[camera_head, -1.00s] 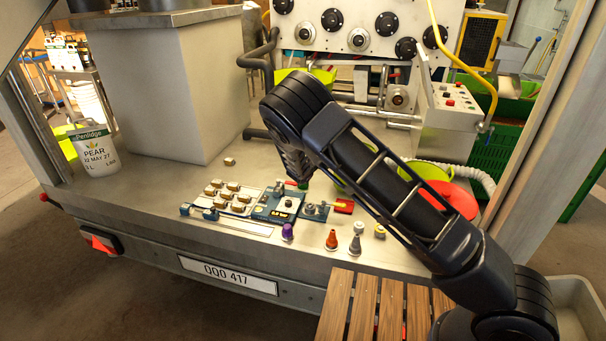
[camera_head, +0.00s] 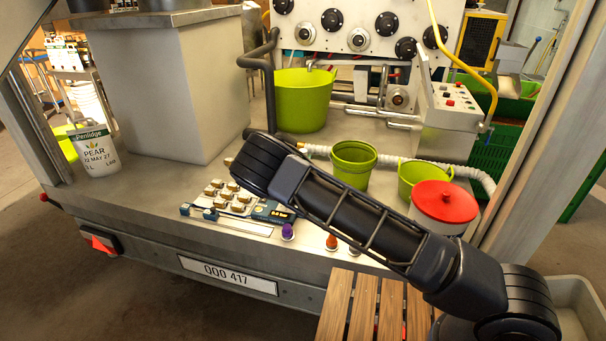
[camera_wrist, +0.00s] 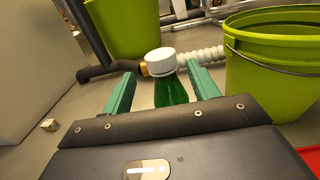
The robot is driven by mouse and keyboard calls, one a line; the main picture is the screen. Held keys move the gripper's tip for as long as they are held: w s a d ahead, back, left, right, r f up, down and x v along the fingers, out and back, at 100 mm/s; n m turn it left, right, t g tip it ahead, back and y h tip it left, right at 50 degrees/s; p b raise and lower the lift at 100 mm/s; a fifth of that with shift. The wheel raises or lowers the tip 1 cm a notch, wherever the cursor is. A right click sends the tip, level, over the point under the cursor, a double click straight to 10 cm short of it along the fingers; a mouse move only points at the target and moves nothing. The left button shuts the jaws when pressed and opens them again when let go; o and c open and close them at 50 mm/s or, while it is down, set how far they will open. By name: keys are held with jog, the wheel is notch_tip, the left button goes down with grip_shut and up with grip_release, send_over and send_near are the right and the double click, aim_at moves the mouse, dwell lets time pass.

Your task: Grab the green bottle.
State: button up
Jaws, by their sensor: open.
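The green bottle (camera_wrist: 172,92) with a white ribbed cap shows in the wrist view, standing between the two green fingers of my gripper (camera_wrist: 160,70). The fingers are open, one to the left and one to the right of the bottle. A gap shows on each side near the cap. The bottle's lower part is hidden behind my gripper body. In the head view I cannot make out the bottle or my gripper; my arm covers that area.
A green bucket (camera_wrist: 282,75) stands close right of my gripper in the wrist view.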

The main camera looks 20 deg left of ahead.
jog(key=shift+w+d+f, duration=0.1)
jog(key=shift+w+f, duration=0.05)
jog(key=shift+w, duration=2.55)
jog(key=shift+c, duration=0.2)
grip_shut()
